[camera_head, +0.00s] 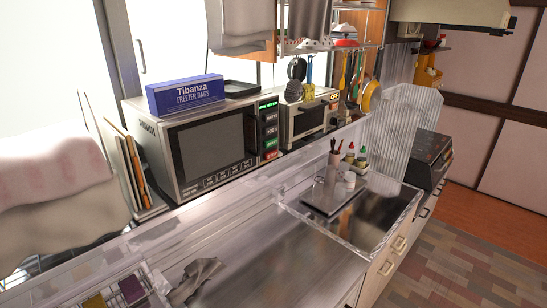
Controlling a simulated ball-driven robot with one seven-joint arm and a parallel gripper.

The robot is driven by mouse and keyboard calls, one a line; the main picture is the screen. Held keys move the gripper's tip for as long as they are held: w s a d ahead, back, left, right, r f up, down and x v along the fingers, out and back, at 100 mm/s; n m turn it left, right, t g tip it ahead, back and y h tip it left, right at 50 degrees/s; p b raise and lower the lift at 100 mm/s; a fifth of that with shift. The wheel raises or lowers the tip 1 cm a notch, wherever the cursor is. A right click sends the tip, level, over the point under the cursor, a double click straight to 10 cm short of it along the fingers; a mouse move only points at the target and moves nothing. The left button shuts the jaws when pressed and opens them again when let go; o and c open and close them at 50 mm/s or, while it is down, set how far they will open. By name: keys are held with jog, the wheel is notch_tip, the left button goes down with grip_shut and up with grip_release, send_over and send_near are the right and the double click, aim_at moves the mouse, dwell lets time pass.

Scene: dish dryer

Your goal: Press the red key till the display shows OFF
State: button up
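A silver microwave (218,143) stands on the counter left of the middle. Its control strip is on the right of its dark door. A green-lit display (268,105) is at the top of that strip, too small to read surely. Below it are dark keys, a green key (270,143) and a red key (270,155) at the bottom. A smaller oven-like appliance (306,121) stands to its right, with a small yellow-lit display (334,97) I cannot read surely. No dish dryer is clearly recognisable. My gripper is not in view.
A blue freezer bag box (186,95) lies on the microwave. A steel sink (372,218) with a clear rim is at right, with bottles beside it. A grey shape (196,280) lies at the lower left; I cannot tell what it is. Tiled floor (455,265) is free at right.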

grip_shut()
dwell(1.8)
